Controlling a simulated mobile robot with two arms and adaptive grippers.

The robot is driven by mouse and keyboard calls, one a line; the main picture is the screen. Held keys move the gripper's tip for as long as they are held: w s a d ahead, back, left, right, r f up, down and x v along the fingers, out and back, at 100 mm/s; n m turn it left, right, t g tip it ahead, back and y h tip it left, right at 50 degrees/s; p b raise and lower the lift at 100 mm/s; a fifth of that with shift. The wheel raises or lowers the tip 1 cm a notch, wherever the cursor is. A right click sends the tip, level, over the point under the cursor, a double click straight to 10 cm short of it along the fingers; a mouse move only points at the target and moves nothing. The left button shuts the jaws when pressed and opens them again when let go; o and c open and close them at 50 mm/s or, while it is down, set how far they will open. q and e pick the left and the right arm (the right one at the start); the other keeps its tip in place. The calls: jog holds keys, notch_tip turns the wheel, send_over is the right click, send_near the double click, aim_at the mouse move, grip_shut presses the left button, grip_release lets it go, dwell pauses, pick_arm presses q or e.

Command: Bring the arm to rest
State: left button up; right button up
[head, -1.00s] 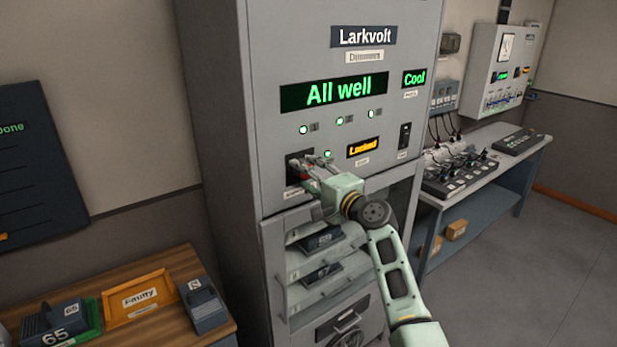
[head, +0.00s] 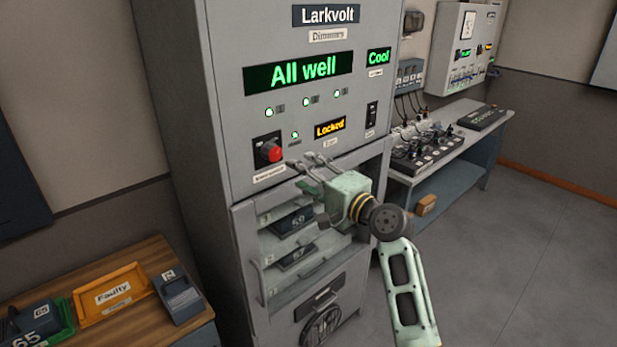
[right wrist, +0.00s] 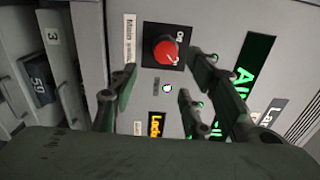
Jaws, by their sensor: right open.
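My right gripper (head: 310,168) is open and empty in front of the grey Larkvolt dimmer cabinet (head: 230,120). It hangs below and to the right of the red rotary knob (head: 270,151), apart from it. In the right wrist view the open fingers (right wrist: 160,100) spread before the panel, with the red knob (right wrist: 166,52) beyond them. The cabinet's main display (head: 303,70) reads "All well", a smaller one (head: 378,57) reads "Cool", and an amber one (head: 329,128) reads "Locked". Several green lamps are lit. My left gripper is not in view.
The cabinet's lower bay holds dark modules (head: 293,220). A wooden table (head: 135,257) at lower left carries an orange "Faulty" tray (head: 147,283) and dark modules (head: 180,296). A bench (head: 455,152) with fader gear stands at right. The floor (head: 530,250) on the right is clear.

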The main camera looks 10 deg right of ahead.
jog(key=shift+s+d, duration=0.25)
jog(key=shift+s, duration=0.15)
